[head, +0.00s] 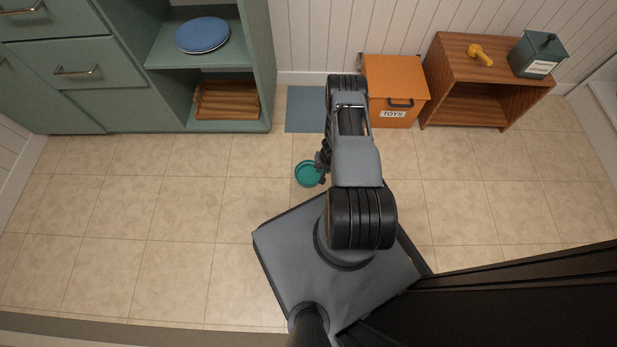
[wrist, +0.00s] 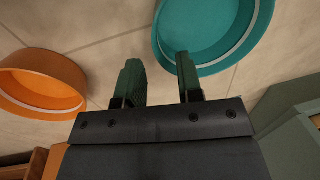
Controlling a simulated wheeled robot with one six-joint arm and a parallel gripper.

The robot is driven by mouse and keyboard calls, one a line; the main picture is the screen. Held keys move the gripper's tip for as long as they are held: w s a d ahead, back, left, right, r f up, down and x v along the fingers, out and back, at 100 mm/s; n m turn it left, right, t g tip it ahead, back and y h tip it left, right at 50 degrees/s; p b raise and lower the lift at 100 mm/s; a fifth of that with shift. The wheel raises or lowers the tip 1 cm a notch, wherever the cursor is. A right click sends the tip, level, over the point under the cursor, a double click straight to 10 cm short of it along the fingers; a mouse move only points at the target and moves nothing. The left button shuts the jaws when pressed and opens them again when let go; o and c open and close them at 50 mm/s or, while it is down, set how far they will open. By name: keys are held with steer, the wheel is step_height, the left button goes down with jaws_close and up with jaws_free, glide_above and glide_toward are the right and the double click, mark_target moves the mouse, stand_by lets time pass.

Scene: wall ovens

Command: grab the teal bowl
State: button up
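The teal bowl (head: 304,176) sits on the tiled floor just left of my arm in the head view. In the wrist view the teal bowl (wrist: 205,32) fills the top, cut off by the frame edge, with its rim curving down to the right finger. My gripper (wrist: 158,60) is open, with nothing between its two dark green fingers. The right fingertip overlaps the bowl's rim in the picture; I cannot tell whether it touches. In the head view my gripper (head: 323,167) is small, dark and partly hidden by my arm, right beside the bowl.
An orange bowl (wrist: 42,82) lies at the left in the wrist view. An orange toy box (head: 395,78) and a wooden shelf (head: 480,72) stand along the wall. A green cabinet (head: 165,108) stands at the left. The floor left of the teal bowl is clear.

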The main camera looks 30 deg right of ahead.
mark_target(321, 174)
steer(key=shift+a+f+b, duration=0.2)
steer(key=shift+f+b, duration=0.75)
steer(key=shift+f, duration=0.45)
steer(key=shift+a+f+b, duration=0.2)
steer(key=shift+f+b, duration=0.7)
steer(key=shift+f, duration=0.45)
steer(key=shift+r, duration=0.1)
steer(key=shift+c, duration=0.4)
jaws_close()
